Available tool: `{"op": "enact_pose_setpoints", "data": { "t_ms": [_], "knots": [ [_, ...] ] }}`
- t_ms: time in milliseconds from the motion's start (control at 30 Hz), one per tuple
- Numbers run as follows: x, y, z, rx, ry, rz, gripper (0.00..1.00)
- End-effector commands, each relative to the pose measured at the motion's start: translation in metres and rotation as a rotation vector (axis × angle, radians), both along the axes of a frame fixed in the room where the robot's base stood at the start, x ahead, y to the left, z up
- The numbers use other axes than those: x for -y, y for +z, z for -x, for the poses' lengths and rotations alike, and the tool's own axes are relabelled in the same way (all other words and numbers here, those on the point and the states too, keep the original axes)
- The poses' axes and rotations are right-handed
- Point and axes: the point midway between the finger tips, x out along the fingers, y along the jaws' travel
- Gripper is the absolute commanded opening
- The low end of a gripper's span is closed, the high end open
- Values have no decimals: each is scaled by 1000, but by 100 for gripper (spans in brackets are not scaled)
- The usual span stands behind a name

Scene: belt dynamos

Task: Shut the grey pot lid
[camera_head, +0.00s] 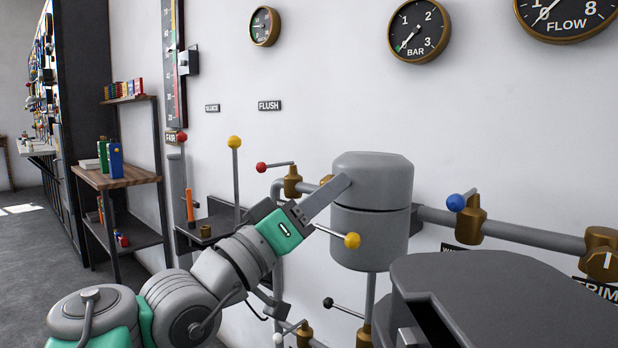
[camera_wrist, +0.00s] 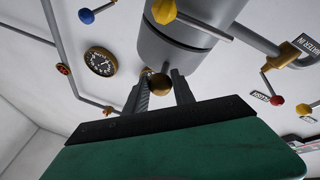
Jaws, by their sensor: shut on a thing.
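The grey pot (camera_head: 368,240) is a cylinder on the wall pipes, with its domed grey lid (camera_head: 375,172) on top. A thin dark seam shows between them, wider at the right; I cannot tell whether the lid is fully seated. In the wrist view the lid (camera_wrist: 158,48) is beyond my fingers. My gripper (camera_head: 345,185) reaches the lid's front left side. In the wrist view my gripper (camera_wrist: 158,92) has its fingers around a brass knob (camera_wrist: 160,84) at the lid, and is shut on it. The knob is hidden in the head view.
A yellow-tipped lever (camera_head: 352,240) sticks out just below my gripper. A red-tipped valve (camera_head: 262,167) is left of the pot, a blue-tipped one (camera_head: 456,202) right. A dark grey flat-topped body (camera_head: 500,285) fills the lower right. A shelf (camera_head: 120,180) stands left.

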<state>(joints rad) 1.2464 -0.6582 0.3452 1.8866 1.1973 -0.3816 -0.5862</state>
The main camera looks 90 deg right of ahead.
Motion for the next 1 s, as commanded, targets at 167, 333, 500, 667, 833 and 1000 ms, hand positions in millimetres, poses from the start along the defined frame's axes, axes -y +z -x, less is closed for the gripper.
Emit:
{"op": "enact_pose_setpoints", "data": {
  "t_ms": [167,333,500,667,833,1000],
  "knots": [
    [4,-21,0,4,5,-19,0],
    [4,-27,0,4,6,-21,0],
    [4,-29,-1,4,9,-22,0],
    [5,-29,-2,4,10,-22,0],
    [5,-29,-2,3,11,-23,38],
    [4,-27,0,3,8,-18,52]
  ]
}}
